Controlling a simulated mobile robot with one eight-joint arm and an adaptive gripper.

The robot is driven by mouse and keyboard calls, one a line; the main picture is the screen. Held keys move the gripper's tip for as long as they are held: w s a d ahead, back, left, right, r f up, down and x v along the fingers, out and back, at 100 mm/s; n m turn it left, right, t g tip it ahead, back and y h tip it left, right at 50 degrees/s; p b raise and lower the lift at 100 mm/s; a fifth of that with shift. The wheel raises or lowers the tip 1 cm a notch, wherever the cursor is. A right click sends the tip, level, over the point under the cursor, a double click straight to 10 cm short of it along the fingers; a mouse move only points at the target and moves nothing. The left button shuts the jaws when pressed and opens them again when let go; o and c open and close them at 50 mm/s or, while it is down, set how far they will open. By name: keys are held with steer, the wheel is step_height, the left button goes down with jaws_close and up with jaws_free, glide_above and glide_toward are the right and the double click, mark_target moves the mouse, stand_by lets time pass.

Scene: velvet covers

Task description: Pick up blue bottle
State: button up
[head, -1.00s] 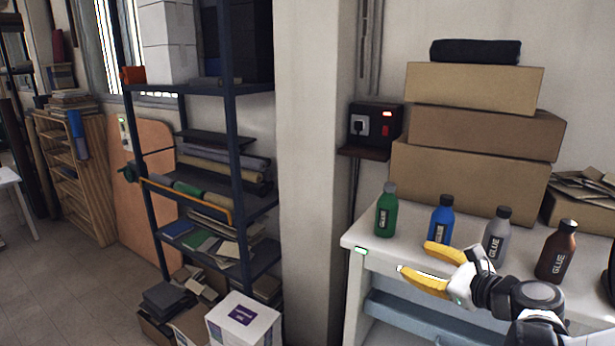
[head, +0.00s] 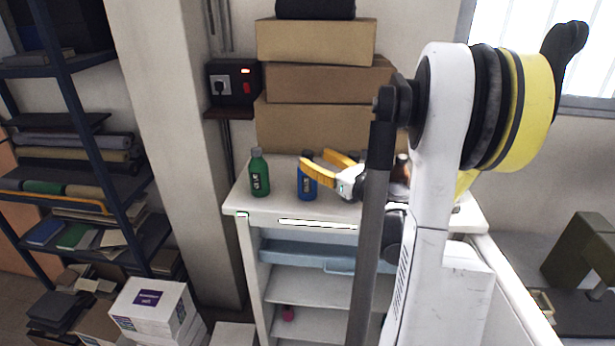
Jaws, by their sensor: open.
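The blue bottle (head: 307,187) stands upright on the white table top in the head view, partly covered by a yellow finger. My gripper (head: 322,166) is open, with one yellow finger in front of the bottle's upper part and the other behind and to the right. I cannot tell whether the fingers touch the bottle. The green bottle (head: 259,176) stands upright to the left, apart from the gripper. My arm hides most of what stands to the right; only a brown top (head: 402,166) shows there.
Stacked cardboard boxes (head: 318,85) stand behind the bottles. The white table (head: 240,201) has its left edge just left of the green bottle. A pillar (head: 172,120) and a dark shelf rack (head: 92,160) stand further left. White boxes (head: 152,308) are on the floor.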

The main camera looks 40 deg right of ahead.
mark_target(311, 156)
steer(key=w+p, duration=0.1)
steer(key=w, duration=0.3)
steer(key=shift+s, duration=0.15)
steer(key=c, duration=0.5)
jaws_close()
